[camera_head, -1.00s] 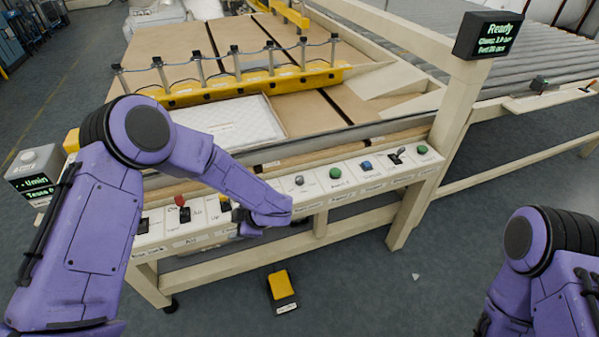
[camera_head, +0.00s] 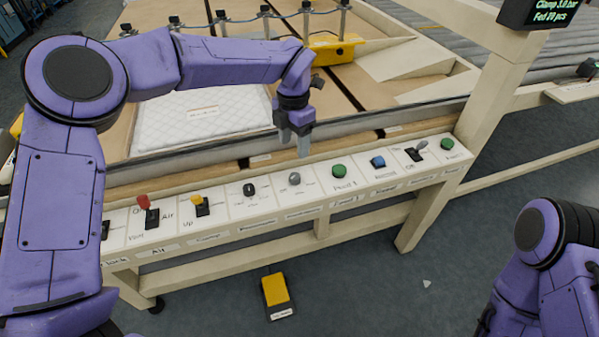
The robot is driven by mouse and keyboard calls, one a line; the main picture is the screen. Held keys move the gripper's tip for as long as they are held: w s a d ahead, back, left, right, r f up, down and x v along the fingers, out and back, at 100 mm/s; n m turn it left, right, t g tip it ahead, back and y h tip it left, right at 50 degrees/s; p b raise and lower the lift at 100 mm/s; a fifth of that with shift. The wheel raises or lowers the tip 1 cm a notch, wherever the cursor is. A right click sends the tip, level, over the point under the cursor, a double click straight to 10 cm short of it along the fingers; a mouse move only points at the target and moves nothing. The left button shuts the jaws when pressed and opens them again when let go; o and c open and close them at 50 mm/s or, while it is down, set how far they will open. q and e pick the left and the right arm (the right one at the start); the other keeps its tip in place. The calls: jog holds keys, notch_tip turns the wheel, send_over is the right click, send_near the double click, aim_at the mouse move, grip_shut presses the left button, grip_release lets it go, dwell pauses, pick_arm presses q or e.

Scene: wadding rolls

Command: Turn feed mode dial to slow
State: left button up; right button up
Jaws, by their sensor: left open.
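A cream control panel (camera_head: 222,228) runs along the front of the machine with two dial-like knobs near its middle. One knob is black (camera_head: 249,189); the other is grey (camera_head: 294,179). Their labels are too small to read, so I cannot tell which is the feed mode dial or its setting. My left gripper (camera_head: 294,143) points down, open and empty, above and behind the grey knob, apart from it. My right arm shows at the lower right, but its gripper is out of view.
Along the panel are a red-capped lever (camera_head: 144,203), a yellow-capped switch (camera_head: 197,201), green buttons (camera_head: 339,171), a blue button (camera_head: 378,162) and a toggle lever (camera_head: 420,147). A white quilted pad (camera_head: 190,120) lies behind. A yellow pedal (camera_head: 275,291) is on the floor.

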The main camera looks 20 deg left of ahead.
aim_at(295, 176)
pick_arm(q)
notch_tip(295, 176, down, 11)
jog(key=shift+w+f+p, duration=0.1)
jog(key=shift+p, duration=0.5)
jog(key=c, duration=1)
